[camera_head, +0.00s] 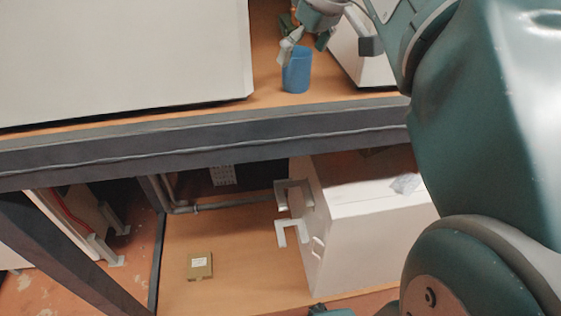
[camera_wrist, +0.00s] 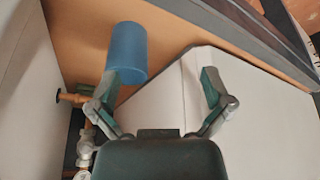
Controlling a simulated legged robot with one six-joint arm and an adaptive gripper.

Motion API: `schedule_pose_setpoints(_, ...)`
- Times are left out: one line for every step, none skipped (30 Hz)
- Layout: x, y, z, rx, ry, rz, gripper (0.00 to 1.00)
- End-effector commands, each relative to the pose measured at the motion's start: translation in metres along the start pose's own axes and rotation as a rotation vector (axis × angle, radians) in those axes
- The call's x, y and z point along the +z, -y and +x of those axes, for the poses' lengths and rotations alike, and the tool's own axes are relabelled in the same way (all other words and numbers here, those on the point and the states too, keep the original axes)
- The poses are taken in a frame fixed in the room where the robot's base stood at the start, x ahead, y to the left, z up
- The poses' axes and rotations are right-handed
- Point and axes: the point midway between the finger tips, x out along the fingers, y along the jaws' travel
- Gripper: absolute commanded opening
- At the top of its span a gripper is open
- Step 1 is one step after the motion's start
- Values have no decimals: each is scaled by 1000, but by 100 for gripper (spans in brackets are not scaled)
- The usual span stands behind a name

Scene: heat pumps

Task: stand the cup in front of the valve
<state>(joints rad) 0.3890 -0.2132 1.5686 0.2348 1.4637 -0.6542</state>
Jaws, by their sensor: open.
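The blue cup (camera_head: 297,72) stands upright on the wooden upper shelf, near its front edge. It also shows in the wrist view (camera_wrist: 127,48), at the upper left. My gripper (camera_head: 307,45) is open just behind and above the cup in the head view. In the wrist view my gripper (camera_wrist: 160,76) has its fingers spread, with nothing between the tips. The left finger overlaps the cup's lower edge; I cannot tell whether they touch. A brass valve (camera_wrist: 72,98) on a pipe shows left of the left finger. Its surroundings are mostly hidden behind my gripper in the head view.
A large white unit (camera_head: 120,55) fills the left of the upper shelf, and another white unit (camera_head: 352,58) stands right of the cup. The shelf's dark front beam (camera_head: 210,140) runs below. A small box (camera_head: 200,265) lies on the lower shelf.

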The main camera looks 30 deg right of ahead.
Motion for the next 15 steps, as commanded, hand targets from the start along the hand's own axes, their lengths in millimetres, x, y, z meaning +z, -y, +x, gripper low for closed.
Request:
schedule_pose_setpoints(8,13,8,7,0,15,100)
schedule_pose_setpoints(12,19,13,13,1,28,100)
schedule_pose_setpoints(19,26,20,20,0,45,100)
schedule_pose_setpoints(24,32,25,27,-2,58,100)
schedule_pose_setpoints(29,38,30,33,-4,70,100)
schedule_pose_setpoints(36,45,37,40,-6,86,100)
schedule_pose_setpoints(41,51,42,45,-8,97,100)
schedule_pose_setpoints(47,56,48,52,-11,109,100)
schedule_pose_setpoints(55,63,55,58,-16,123,100)
schedule_pose_setpoints(61,68,61,63,-18,133,100)
schedule_pose_setpoints(68,73,67,68,-21,142,100)
schedule_pose_setpoints(76,79,74,74,-27,155,100)
schedule_pose_setpoints(82,84,80,78,-31,164,100)
schedule_pose_setpoints(89,89,86,83,-35,174,100)
schedule_pose_setpoints(99,95,95,88,-41,185,100)
